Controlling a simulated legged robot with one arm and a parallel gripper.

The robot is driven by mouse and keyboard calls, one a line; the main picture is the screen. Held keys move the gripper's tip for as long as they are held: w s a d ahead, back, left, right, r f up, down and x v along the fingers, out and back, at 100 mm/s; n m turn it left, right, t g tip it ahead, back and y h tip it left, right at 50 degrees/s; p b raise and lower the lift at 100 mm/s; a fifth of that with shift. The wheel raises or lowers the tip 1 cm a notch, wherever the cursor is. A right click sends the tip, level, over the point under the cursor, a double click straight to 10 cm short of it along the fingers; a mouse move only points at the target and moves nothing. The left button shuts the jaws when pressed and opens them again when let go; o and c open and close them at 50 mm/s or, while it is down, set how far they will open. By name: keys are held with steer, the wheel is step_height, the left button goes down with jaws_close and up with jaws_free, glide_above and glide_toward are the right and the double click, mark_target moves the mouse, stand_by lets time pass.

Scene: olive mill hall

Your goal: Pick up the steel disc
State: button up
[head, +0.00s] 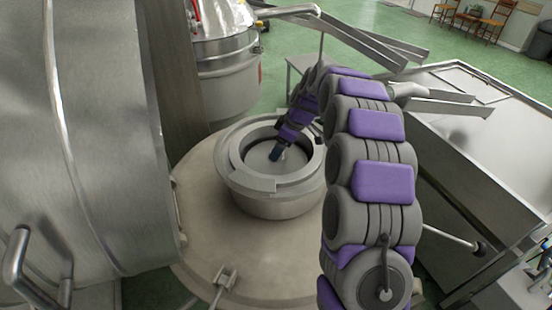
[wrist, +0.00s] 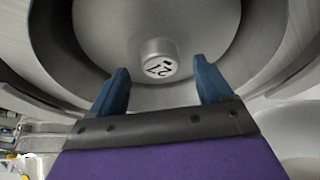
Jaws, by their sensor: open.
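The steel disc (head: 260,162) lies inside a round steel collar (head: 258,186) on top of a large drum. In the wrist view the disc (wrist: 205,28) is a smooth grey plate with a short round knob (wrist: 158,60) bearing dark digits. My gripper (head: 279,153) reaches down into the collar, over the disc. In the wrist view its two blue fingers (wrist: 161,78) are spread apart. The knob shows beyond and between the fingertips, with space at each side. Whether the fingers touch the disc cannot be told. My arm hides part of the collar's right side.
The collar wall closely surrounds my gripper. A big steel vessel (head: 85,140) stands at the left, and another steel container (head: 228,75) stands behind. A long steel trough (head: 470,140) lies at the right. Green floor (head: 400,35) is open at the back.

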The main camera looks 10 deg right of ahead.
steer(key=x, duration=0.2)
steer(key=shift+w+a+f, duration=0.1)
steer(key=shift+f, duration=0.2)
steer(key=shift+c, duration=0.2)
jaws_close()
steer(key=shift+r, duration=0.1)
